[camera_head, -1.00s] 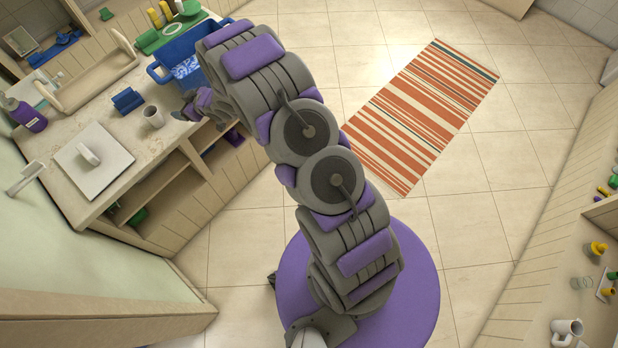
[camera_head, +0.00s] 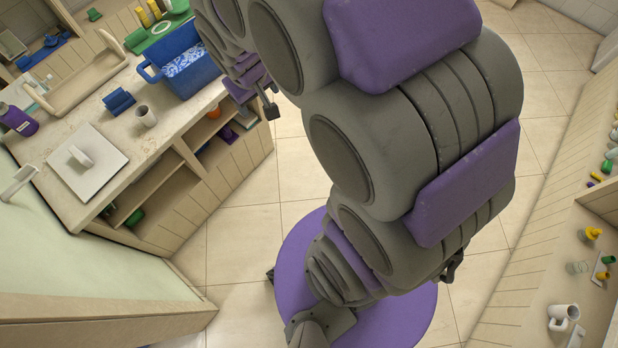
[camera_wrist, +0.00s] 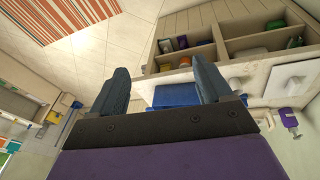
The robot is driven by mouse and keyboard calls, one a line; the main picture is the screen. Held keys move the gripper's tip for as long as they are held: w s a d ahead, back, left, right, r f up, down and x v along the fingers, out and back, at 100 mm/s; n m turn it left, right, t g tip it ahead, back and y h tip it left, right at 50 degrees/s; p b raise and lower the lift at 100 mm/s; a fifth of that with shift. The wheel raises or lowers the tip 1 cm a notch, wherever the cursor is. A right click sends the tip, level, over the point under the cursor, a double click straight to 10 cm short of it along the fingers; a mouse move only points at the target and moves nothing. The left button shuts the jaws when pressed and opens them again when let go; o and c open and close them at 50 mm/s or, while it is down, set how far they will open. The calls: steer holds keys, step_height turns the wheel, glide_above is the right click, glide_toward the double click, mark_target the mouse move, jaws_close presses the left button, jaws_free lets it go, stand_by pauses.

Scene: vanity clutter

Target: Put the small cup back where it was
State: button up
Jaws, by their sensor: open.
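The small cup (camera_head: 146,116), whitish and open at the top, stands upright on the counter in the head view. It is between the blue holder and the counter's front edge. My gripper (camera_head: 265,100) is to the right of the cup, clear of it and past the counter's front edge. In the wrist view my gripper (camera_wrist: 163,82) has its two fingers wide apart, with nothing held between them. I cannot clearly make out the cup in the wrist view.
A blue basket (camera_head: 200,75) is on the counter behind the cup. A blue holder (camera_head: 118,101) is to its left. A white square board (camera_head: 88,170) lies nearer. Open shelves (camera_head: 150,190) are below the counter. A white mug (camera_head: 563,316) stands at far right.

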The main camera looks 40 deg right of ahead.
steer(key=s+a+r+g, duration=0.2)
steer(key=s, duration=1)
steer(key=s+a+r+m+g+y, duration=0.1)
steer(key=s+r+g, duration=0.1)
steer(key=s, duration=1)
steer(key=shift+s+a+r+g+y, duration=0.25)
steer(key=shift+s+a+g+y, duration=0.05)
steer(key=shift+s+a+g, duration=0.1)
